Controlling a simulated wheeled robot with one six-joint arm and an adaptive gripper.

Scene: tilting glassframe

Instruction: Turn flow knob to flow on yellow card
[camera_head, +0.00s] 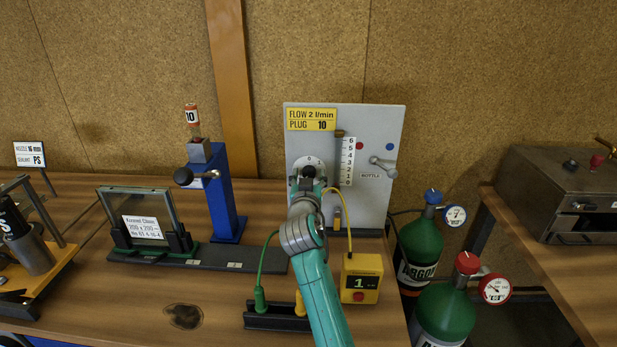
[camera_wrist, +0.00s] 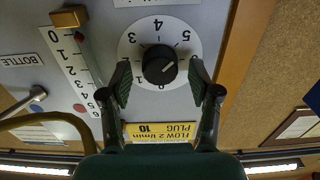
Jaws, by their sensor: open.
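The yellow card (camera_head: 312,119) on the grey panel (camera_head: 380,118) reads FLOW 2 l/min, PLUG 10. It appears upside down in the wrist view (camera_wrist: 158,131). The black flow knob (camera_wrist: 160,63) sits on a white numbered dial (camera_wrist: 160,33). Its pale mark seems to point to the picture's upper right; the exact setting is unclear. My gripper (camera_wrist: 160,74) is open, its fingers on either side of the knob with apparent gaps. In the head view my gripper (camera_head: 307,181) covers the knob. The flow scale (camera_wrist: 75,60) has a small reddish float near its 0 end.
A metal lever (camera_head: 382,164) sits right of the scale, above the BOTTLE label. Below the panel is a yellow box (camera_head: 361,279) showing 1. Green cylinders (camera_head: 424,240) stand to the right. A blue stand (camera_head: 228,195) and framed glass (camera_head: 143,215) are to the left.

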